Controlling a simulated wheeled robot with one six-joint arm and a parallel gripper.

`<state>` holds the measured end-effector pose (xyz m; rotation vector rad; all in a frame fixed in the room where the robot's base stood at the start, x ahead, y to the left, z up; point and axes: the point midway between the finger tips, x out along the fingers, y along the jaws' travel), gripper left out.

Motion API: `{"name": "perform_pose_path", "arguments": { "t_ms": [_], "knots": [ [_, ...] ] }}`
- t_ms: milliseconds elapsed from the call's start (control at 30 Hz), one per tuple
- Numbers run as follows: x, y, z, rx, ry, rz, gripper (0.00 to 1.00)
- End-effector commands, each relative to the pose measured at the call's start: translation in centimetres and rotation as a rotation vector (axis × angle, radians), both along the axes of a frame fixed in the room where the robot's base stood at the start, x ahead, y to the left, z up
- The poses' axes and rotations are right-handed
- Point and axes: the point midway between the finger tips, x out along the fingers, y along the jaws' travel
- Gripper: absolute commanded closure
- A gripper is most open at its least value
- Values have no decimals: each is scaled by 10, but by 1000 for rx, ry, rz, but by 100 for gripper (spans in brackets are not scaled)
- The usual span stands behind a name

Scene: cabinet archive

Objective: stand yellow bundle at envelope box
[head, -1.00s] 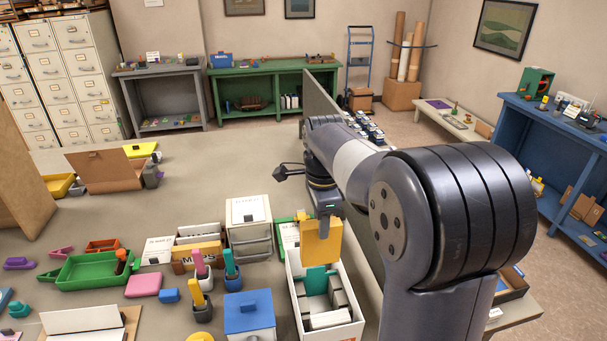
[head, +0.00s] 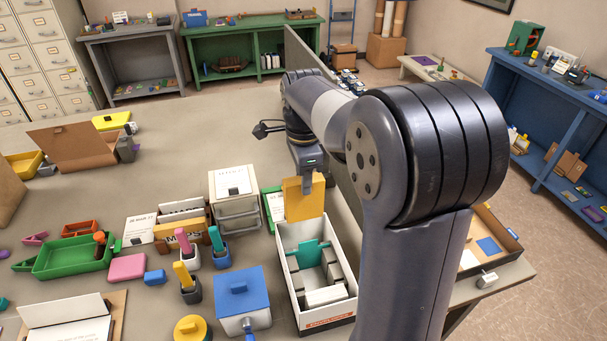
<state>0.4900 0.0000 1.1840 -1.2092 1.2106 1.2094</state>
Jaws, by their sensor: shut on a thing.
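The envelope box (head: 285,262) is a long white open box with an orange label on its near end. Inside are a teal divider (head: 307,253), grey side pieces and a white block near the front. My gripper (head: 306,172) points down over the far end of the box. It is shut on the yellow bundle (head: 304,200), a flat upright yellow-orange slab. The bundle's lower edge shows at the box's far rim; whether it touches the box I cannot tell. The fingertips are partly hidden.
Left of the box stand a blue-lidded container (head: 238,290), cups with coloured sticks and a white drawer unit (head: 236,205). A green folder (head: 270,205) lies close to the box's far left side.

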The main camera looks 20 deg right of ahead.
Motion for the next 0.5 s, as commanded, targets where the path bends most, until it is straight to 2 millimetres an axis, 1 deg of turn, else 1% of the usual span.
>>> {"name": "perform_pose_path", "arguments": {
  "t_ms": [33,500],
  "knots": [
    [0,0,-10,0,1,0,97],
    [0,0,-62,0,1,0,97]
  ]
}}
